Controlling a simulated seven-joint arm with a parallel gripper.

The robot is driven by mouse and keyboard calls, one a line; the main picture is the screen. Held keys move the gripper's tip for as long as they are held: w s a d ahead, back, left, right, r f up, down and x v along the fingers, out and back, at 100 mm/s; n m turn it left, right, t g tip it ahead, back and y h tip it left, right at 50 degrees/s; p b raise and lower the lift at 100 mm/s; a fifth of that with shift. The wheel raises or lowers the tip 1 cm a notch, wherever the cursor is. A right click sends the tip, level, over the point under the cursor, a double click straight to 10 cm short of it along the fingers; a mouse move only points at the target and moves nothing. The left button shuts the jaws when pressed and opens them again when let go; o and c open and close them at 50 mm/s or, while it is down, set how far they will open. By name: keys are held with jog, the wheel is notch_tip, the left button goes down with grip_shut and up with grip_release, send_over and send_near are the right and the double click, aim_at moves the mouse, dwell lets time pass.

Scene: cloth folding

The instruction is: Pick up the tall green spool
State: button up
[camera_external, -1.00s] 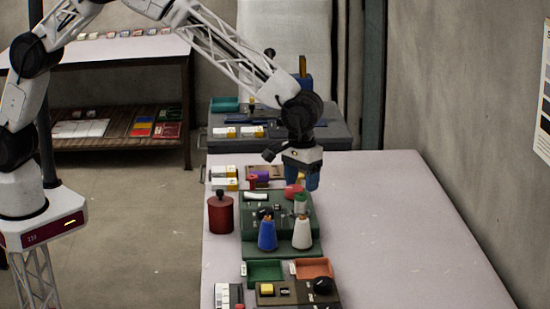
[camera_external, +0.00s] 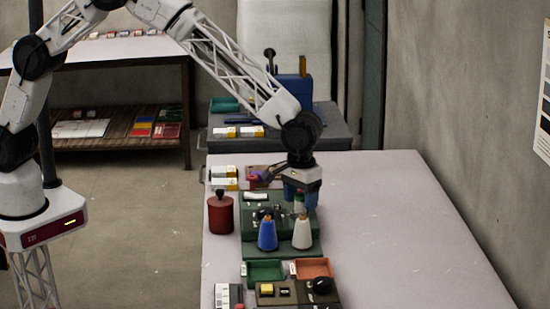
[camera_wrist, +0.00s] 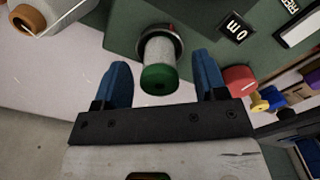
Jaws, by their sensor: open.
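The tall spool (camera_wrist: 159,62) has a green top and a pale body. It stands upright on the dark green board in the wrist view, between my blue fingertips in the picture. In the external view its green top (camera_external: 299,206) shows just behind the white cone, with its lower part hidden. My gripper (camera_external: 301,196) points down over it, and its blue fingers also show in the wrist view (camera_wrist: 162,75). The jaws are open and empty, with a gap visible on each side of the spool. I cannot tell how far the fingertips are above it.
A white cone (camera_external: 302,234) and a blue cone (camera_external: 267,235) stand just in front. A red canister (camera_external: 220,215) stands left of the green board (camera_external: 249,246). A red rounded piece (camera_wrist: 238,79) is near the right finger. The table's right side (camera_external: 400,225) is clear.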

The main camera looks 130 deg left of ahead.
aim_at(301, 195)
dwell(0.3)
jog(key=c, duration=1)
jog(key=shift+r, duration=0.1)
jog(key=shift+r, duration=4.95)
